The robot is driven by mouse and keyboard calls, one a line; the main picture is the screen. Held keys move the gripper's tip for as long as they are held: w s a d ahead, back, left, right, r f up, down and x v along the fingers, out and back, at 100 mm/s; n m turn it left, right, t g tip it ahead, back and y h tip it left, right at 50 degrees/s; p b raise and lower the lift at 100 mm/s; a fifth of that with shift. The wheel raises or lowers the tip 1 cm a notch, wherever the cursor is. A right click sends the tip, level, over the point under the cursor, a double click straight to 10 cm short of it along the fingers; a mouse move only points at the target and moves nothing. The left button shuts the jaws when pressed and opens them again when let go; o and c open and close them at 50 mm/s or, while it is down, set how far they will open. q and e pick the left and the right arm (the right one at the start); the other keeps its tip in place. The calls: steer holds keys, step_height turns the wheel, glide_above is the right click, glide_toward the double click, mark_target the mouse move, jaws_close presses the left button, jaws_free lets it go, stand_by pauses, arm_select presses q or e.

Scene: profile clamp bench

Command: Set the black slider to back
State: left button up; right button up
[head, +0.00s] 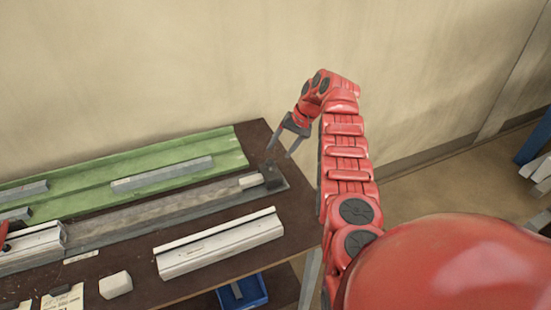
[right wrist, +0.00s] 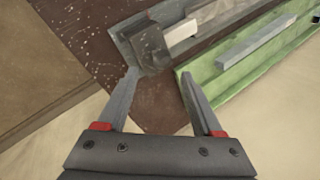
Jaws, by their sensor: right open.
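A dark block (head: 272,175), which looks like the black slider, sits at the right end of a long grey rail (head: 150,215) on the bench. A short pale piece (head: 250,181) lies against its left side. In the right wrist view the dark block (right wrist: 150,48) is just beyond my fingertips, with the pale piece (right wrist: 181,32) beside it. My right gripper (head: 280,152) is open and empty, above and behind the block near the bench's back right corner. Its two fingers spread apart in the right wrist view (right wrist: 158,74). I cannot tell whether a finger touches the block. My left gripper is not in view.
A green channel (head: 100,167) with grey bars lies along the back, near the wall. A white profile (head: 220,243) and a small white block (head: 115,284) lie in front. A blue bin (head: 243,291) is below the bench edge. A small red part (head: 3,232) shows at the left edge.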

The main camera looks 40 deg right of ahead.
steer(key=p+v, duration=0.4)
steer(key=v, duration=0.8)
steer(key=shift+s, duration=0.15)
steer(key=shift+r, duration=0.1)
